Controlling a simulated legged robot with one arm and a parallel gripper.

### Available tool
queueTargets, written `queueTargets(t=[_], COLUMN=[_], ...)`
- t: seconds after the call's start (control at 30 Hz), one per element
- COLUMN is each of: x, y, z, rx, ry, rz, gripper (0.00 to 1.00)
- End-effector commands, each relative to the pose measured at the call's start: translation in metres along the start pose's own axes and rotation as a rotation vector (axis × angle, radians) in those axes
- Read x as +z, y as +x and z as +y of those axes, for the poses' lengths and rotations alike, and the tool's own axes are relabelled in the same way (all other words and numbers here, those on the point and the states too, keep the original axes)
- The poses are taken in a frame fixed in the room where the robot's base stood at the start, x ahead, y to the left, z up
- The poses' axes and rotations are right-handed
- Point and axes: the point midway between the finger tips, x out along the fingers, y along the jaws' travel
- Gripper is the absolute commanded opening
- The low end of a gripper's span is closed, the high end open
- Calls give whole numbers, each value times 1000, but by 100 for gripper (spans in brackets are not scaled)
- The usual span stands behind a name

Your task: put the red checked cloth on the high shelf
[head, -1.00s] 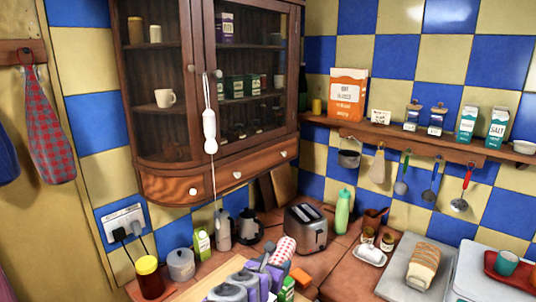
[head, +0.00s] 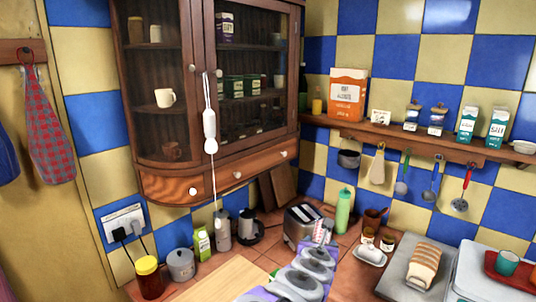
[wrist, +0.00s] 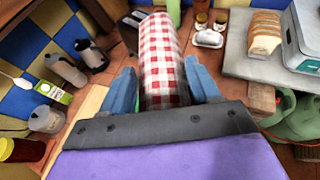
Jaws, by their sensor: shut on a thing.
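A rolled red-and-white checked cloth (wrist: 162,62) is between the two blue fingers of my gripper (wrist: 160,78) in the wrist view. The gripper is shut on it, and the roll extends forward past the fingertips. In the head view a small part of the cloth (head: 323,229) shows at the end of my gripper (head: 318,240), in front of the toaster and above the counter; my arm hides the rest. A wooden wall shelf (head: 400,135) runs along the tiled wall at right, above and beyond my gripper.
The shelf bears an orange box (head: 347,97), jars, cartons and a bowl; utensils hang below it. A toaster (head: 302,222) and green bottle (head: 343,211) stand behind my gripper. A glazed cabinet (head: 205,90) hangs at left. A red checked textile (head: 47,130) hangs from a hook.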

Motion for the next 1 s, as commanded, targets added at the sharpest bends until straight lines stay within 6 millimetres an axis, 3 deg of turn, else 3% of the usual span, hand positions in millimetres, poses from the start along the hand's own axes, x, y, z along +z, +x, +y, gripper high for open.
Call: queueTargets(t=[0.27,0.37,0.7,1.0], x=[-4,-18,-91,-113], y=[3,15,62,74], z=[0,2,7,8], rx=[7,35,206,276], ry=[-1,-16,-91,-118], rz=[6,15,24,2], gripper=[26,26,26,26])
